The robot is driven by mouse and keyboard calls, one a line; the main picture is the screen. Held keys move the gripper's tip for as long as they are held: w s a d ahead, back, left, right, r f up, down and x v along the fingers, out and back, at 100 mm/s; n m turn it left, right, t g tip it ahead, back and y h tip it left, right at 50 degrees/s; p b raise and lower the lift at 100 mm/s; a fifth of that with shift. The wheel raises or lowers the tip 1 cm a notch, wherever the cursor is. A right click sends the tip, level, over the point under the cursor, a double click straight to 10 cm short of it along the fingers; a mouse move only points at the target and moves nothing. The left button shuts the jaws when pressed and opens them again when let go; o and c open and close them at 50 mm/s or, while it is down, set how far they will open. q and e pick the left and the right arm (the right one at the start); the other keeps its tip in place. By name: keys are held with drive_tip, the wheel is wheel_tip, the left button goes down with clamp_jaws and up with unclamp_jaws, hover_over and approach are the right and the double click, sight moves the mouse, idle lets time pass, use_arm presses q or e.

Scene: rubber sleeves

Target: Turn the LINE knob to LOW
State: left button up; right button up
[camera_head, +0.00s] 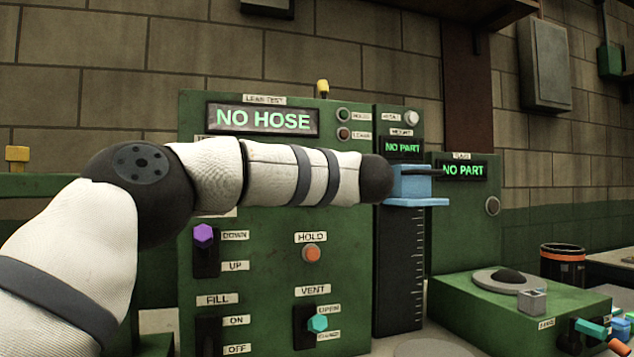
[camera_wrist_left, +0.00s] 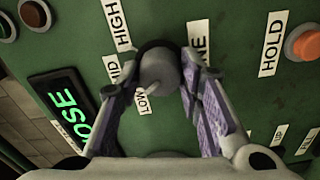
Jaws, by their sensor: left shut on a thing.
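The LINE knob (camera_wrist_left: 158,68) is a round grey knob on the green panel in the left wrist view. Labels HIGH (camera_wrist_left: 119,24), MID (camera_wrist_left: 114,68) and LOW (camera_wrist_left: 142,102) stand around it, with the LINE label (camera_wrist_left: 199,47) on its other side. A light mark at the knob's lower edge lies close to LOW; its exact setting is hard to tell. My left gripper (camera_wrist_left: 155,82) has its two fingers shut on the knob from both sides. In the head view my left arm hides the knob and this gripper. My right gripper is not in view.
The NO HOSE display (camera_head: 262,119), a purple knob (camera_head: 203,236), the orange HOLD button (camera_head: 312,253) and the teal VENT knob (camera_head: 318,323) are on the same panel. A blue carriage (camera_head: 410,186) on a dark column stands just beyond my arm's dark end.

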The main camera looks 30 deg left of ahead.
use_arm(q)
drive_tip(key=shift+n, duration=1)
drive_tip(key=o, duration=1.2)
drive_tip(key=shift+c, duration=0.2)
drive_tip(key=v, duration=1.2)
